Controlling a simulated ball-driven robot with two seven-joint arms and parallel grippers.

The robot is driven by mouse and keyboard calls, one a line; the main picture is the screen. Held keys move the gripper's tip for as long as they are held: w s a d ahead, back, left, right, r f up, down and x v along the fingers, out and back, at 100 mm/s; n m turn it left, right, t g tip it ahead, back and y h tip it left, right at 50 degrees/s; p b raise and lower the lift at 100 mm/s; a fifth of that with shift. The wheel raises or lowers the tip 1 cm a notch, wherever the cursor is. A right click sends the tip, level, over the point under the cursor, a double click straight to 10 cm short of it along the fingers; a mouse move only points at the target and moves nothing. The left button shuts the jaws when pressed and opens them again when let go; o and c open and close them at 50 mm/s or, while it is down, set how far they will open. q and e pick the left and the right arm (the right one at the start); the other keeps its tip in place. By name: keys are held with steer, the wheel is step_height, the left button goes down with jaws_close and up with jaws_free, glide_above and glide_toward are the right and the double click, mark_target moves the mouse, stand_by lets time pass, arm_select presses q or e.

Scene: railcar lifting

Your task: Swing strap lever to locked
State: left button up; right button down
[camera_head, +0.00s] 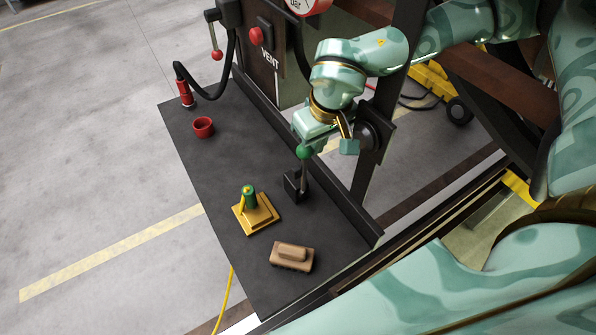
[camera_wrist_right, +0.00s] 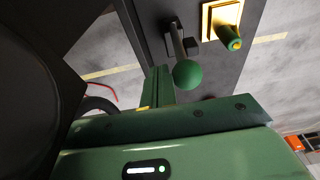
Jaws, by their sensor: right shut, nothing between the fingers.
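A lever with a green ball knob (camera_head: 304,152) stands on a small black base (camera_head: 294,189) on the dark bench. Its thin shaft looks roughly upright, and I cannot tell from its angle which position it is in. In the right wrist view the green knob (camera_wrist_right: 187,74) sits close to my finger, with the shaft behind it. My right gripper (camera_head: 322,143) is shut and empty beside the knob. I cannot tell whether it touches the knob. My left gripper is not in view.
A yellow plate with a green-and-yellow post (camera_head: 249,196) and a brown brush-like block (camera_head: 292,256) are on the bench near the lever. A red cup (camera_head: 203,127) stands farther back. A dark post (camera_head: 382,125) rises right of the gripper.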

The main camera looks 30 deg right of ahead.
mark_target(302, 149)
steer(key=shift+s+a+r, duration=0.1)
steer(key=shift+a+r, duration=0.05)
steer(key=shift+a, duration=0.75)
steer(key=shift+a, duration=0.9)
steer(key=shift+a, duration=0.1)
steer(key=shift+s+a+b, duration=0.1)
steer(key=shift+a+b, duration=0.35)
steer(key=shift+a, duration=0.5)
